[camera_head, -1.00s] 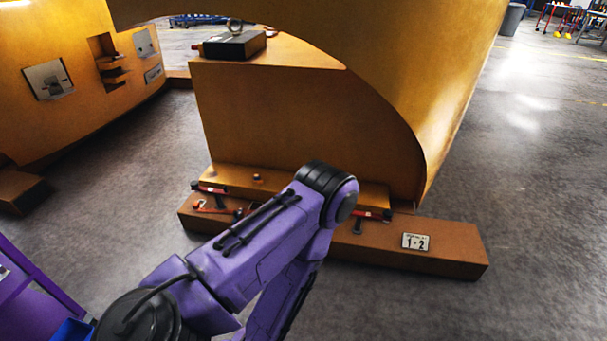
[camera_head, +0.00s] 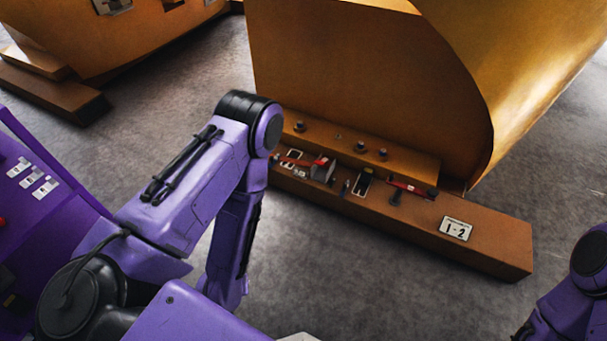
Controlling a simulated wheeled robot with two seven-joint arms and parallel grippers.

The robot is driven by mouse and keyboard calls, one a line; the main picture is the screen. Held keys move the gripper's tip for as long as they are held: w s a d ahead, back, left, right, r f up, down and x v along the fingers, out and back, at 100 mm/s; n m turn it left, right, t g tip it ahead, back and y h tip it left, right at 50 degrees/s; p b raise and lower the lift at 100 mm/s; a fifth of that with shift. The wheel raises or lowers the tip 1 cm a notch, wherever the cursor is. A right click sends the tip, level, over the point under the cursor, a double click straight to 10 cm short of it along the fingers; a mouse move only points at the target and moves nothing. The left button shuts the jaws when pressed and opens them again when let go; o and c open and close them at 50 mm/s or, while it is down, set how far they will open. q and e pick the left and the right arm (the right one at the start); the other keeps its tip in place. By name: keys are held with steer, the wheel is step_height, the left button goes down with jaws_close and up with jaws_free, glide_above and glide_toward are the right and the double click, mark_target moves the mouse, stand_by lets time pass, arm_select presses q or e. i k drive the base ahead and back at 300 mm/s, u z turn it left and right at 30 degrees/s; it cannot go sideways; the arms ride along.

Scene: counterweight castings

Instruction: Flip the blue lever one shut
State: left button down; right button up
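No lever that I can make out as blue shows in the head view. A row of small fittings sits on the step of the orange casting base (camera_head: 480,243). Among them is a red-handled lever (camera_head: 305,162) beside a grey block, and a second red-handled lever (camera_head: 412,189) further right. Small dark fittings stand between them, too small to tell their colour or position. My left arm's elbow stands in front of the left end of this row and may hide part of it. Neither gripper shows; my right arm enters only at the lower right edge.
A large orange casting (camera_head: 360,75) with a curved side rises behind the fittings. Another orange casting (camera_head: 140,40) stands at the upper left, with a low block (camera_head: 55,90). Grey floor (camera_head: 370,290) in front is clear.

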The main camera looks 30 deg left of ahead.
mark_target(345, 186)
steer(key=u, duration=0.35)
steer(key=i, duration=1.05)
steer(key=z, duration=0.25)
